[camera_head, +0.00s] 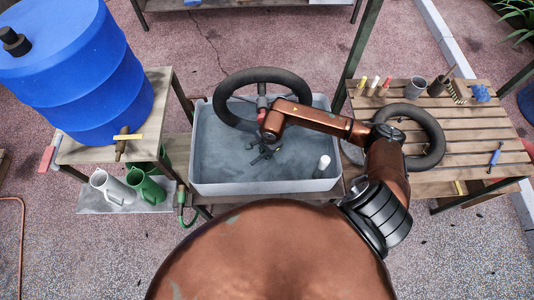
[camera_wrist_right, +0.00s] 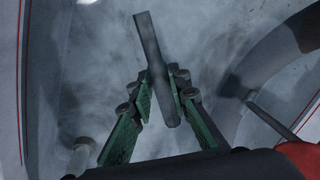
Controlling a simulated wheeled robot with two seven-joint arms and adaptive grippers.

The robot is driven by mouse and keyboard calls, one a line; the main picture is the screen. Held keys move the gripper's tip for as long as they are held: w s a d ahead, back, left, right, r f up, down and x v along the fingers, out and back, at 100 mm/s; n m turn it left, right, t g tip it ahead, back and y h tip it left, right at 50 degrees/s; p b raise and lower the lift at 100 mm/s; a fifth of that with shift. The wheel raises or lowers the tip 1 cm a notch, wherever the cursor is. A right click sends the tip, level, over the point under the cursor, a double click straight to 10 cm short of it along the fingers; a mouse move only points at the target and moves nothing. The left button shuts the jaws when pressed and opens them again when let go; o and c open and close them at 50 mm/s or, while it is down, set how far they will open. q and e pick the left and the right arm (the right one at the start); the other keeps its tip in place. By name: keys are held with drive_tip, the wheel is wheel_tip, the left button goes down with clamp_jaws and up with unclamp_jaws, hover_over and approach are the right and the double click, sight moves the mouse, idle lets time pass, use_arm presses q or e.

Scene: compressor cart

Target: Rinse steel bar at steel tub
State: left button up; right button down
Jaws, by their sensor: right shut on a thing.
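The steel tub (camera_head: 265,187) is a grey rectangular basin in the middle of the head view, with a cloudy grey interior. My right gripper (camera_head: 264,153) reaches down inside its outline. In the right wrist view, the gripper's green-padded fingers (camera_wrist_right: 160,82) are shut on the steel bar (camera_wrist_right: 152,50), a slim dark grey bar held near one end and slanting between them. Cloudy grey lies behind the bar; I cannot tell whether it touches water. In the head view the bar is hard to make out beside the dark fingers. My left gripper is out of view.
A black tyre tube (camera_head: 228,82) leans over the tub's back rim. A white cylinder (camera_head: 322,166) stands in the tub's front right. A blue barrel (camera_head: 85,75) and jugs (camera_head: 112,188) are left. A slatted table (camera_head: 465,130) with another tube (camera_head: 432,135) and small items is right.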

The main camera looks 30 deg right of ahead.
sight(265, 153)
use_arm(q)
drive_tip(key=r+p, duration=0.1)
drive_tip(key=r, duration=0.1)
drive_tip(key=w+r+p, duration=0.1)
drive_tip(key=p, duration=0.1)
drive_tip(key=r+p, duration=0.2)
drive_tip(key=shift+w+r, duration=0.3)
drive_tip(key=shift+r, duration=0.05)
use_arm(e)
wheel_tip(265, 153, up, 11)
idle(2.1)
use_arm(q)
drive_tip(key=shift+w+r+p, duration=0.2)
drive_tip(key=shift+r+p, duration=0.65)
drive_tip(key=shift+p, duration=0.15)
use_arm(e)
drive_tip(key=shift+r, duration=2)
